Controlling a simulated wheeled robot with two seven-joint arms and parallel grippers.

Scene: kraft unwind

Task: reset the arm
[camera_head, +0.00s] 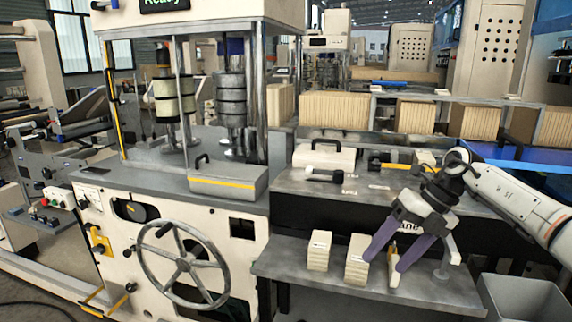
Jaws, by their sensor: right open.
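My right arm comes in from the right edge. Its gripper (385,262) has two purple fingers that point down and to the left, spread apart. It is over the lower grey shelf (320,283), in front of the machine. A cream block stack (356,260) stands by the left fingertip. A narrow cream and yellow piece (392,272) shows between the fingers, close to the right one. I cannot tell whether either finger touches these things. Nothing is seen clamped in the gripper. My left gripper is not in view.
Another cream stack (319,250) stands further left on the shelf. A grey bin (522,300) is at the lower right. The upper bench holds a cream case (324,154) and a black-and-white tool (325,175). A large handwheel (184,264) sticks out of the machine at left.

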